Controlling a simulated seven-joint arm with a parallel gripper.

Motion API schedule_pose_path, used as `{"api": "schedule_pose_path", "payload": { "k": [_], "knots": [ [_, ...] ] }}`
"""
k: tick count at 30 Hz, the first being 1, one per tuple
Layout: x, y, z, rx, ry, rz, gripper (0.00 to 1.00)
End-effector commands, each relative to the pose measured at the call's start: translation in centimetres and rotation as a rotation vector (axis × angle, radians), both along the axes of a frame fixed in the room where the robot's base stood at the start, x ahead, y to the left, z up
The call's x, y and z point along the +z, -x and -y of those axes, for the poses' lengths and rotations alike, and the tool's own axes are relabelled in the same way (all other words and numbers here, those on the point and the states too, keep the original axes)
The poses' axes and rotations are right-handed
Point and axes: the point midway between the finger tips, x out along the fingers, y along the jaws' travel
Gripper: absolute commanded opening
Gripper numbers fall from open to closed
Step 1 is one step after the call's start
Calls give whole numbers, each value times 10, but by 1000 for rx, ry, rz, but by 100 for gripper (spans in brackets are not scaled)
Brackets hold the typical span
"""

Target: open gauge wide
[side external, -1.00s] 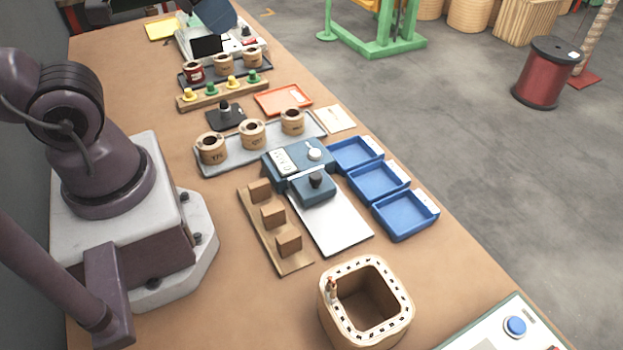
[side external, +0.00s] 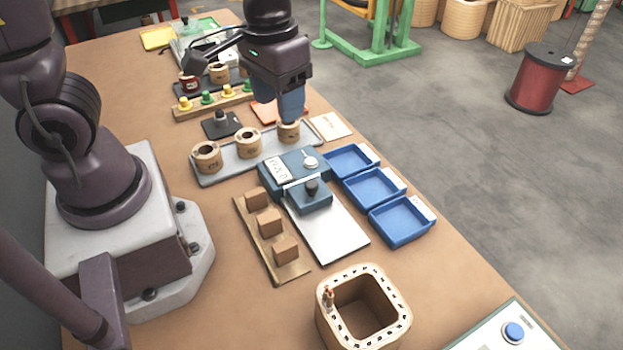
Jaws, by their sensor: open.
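The gauge is a blue block (side external: 283,178) with a pale label and a round dial (side external: 311,162). Its sliding blue jaw (side external: 309,199) with a black knob stands close in front of the block, at the head of a pale metal plate (side external: 335,235). My gripper (side external: 291,118) points down behind the gauge, over the right-hand coil (side external: 289,131) on the grey tray (side external: 225,171). Its blue fingers overlap the coil's top in this view, so I cannot tell whether they touch it. The jaws are open, though the gap between them is hard to see.
Two more coils (side external: 207,156) (side external: 248,142) stand on the grey tray. Blue bins (side external: 402,221) line the gauge's right side. A wooden rack with blocks (side external: 269,222) is at its left. A large square coil form (side external: 362,308) stands in front. Bare table lies between rack and form.

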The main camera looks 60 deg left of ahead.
Motion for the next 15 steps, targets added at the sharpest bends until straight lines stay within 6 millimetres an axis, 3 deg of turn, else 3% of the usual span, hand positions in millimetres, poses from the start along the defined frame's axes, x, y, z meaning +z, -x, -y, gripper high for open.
{"api": "schedule_pose_path", "payload": {
  "k": [3, 7, 10, 15],
  "knots": [
    [-36, -16, 4, 150, -16, -77, 53],
    [-63, -33, 6, 336, -33, -97, 53],
    [-63, -47, 5, 472, -23, -59, 53],
    [-63, -51, 6, 576, -11, -38, 53]
  ]
}}
